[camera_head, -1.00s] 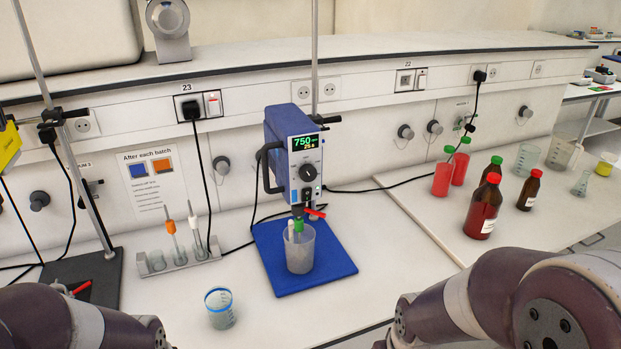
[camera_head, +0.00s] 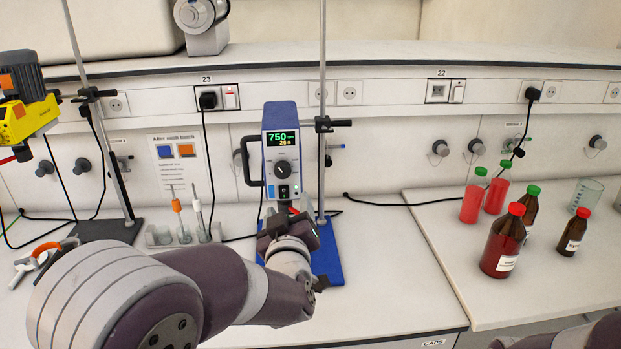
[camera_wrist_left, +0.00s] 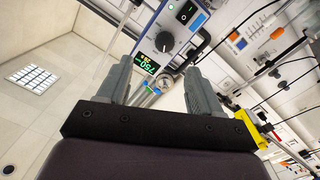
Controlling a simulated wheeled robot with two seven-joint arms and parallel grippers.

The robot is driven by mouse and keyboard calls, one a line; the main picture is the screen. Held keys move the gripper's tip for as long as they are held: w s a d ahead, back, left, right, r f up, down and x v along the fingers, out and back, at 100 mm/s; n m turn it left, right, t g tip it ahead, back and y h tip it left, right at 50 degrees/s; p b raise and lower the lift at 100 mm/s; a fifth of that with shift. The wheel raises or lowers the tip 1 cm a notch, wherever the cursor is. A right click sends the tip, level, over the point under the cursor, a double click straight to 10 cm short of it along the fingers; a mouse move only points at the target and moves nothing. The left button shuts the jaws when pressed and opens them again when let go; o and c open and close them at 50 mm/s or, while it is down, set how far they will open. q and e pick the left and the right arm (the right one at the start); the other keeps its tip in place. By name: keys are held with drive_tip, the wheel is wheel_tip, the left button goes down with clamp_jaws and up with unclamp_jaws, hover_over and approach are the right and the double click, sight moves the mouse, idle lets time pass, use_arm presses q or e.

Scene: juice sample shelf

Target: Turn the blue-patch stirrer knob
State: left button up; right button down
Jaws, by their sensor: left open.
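The blue stirrer (camera_head: 279,117) stands upright on a blue base plate (camera_head: 329,262), its lit display (camera_head: 282,138) reading 750. Its black round knob (camera_head: 283,168) sits below the display; the knob also shows in the left wrist view (camera_wrist_left: 164,42). A small blue patch (camera_wrist_left: 200,21) lies beside the black power switch (camera_wrist_left: 187,11). My left gripper (camera_head: 285,214) is in front of the stirrer, lower than the knob in the head view. In the wrist view its fingers (camera_wrist_left: 157,68) are apart and empty, with the knob beyond the tips. My right gripper is out of view.
A yellow stirrer (camera_head: 27,117) with an orange patch hangs on a stand at the left. A rack with probes (camera_head: 180,235) stands left of the blue stirrer. Red and brown bottles (camera_head: 504,240) stand on the right bench. My left arm hides the front bench.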

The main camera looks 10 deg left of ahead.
sight(283, 174)
use_arm(q)
drive_tip(key=p+x, duration=0.1)
drive_tip(key=x, duration=0.2)
drive_tip(key=p+x, duration=0.1)
drive_tip(key=x, duration=0.2)
drive_tip(key=a+p+x, duration=0.1)
drive_tip(key=x, duration=0.2)
drive_tip(key=shift+w+r+p, duration=0.1)
drive_tip(key=shift+r+p, duration=0.25)
drive_tip(key=x, duration=0.2)
drive_tip(key=shift+w+a+f+p, duration=0.2)
drive_tip(key=shift+w+p, duration=0.1)
drive_tip(key=shift+p, duration=0.1)
drive_tip(key=shift+w+a, duration=0.35)
drive_tip(key=shift+a, duration=0.1)
drive_tip(key=shift+d, duration=0.35)
drive_tip(key=shift+c, duration=0.6)
drive_tip(key=c, duration=0.9)
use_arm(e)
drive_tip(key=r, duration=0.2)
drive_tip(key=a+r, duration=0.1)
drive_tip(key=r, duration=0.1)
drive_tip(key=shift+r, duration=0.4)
